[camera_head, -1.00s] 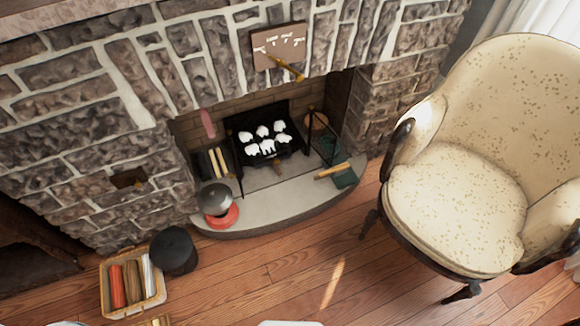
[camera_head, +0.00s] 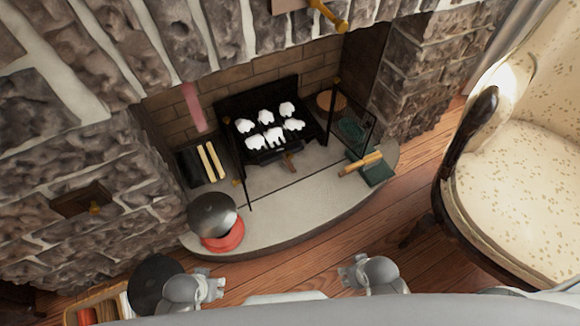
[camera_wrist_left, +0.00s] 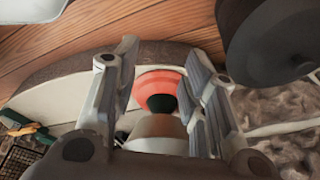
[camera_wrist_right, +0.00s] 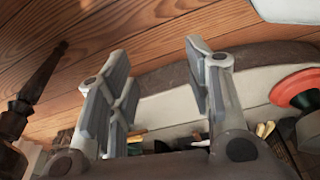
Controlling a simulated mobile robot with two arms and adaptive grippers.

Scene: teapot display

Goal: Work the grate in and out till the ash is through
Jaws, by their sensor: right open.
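The black grate (camera_head: 247,152) stands inside the fireplace in the head view, with several white lumps (camera_head: 265,117) in rows on it. A small brown handle-like piece (camera_head: 289,162) sticks out at its front. I cannot make out ash below the grate. My left gripper (camera_head: 217,286) is at the lower left of the head view, in front of the hearth. Its fingers are apart and empty in the left wrist view (camera_wrist_left: 160,68). My right gripper (camera_head: 348,276) is in front of the hearth further right. It is open and empty in the right wrist view (camera_wrist_right: 158,62). Both are well short of the grate.
A wooden-handled green tool (camera_head: 375,174) lies at the right, near a dark screen (camera_head: 350,129). A black bucket (camera_head: 152,283) and an armchair (camera_head: 530,170) flank the floor.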

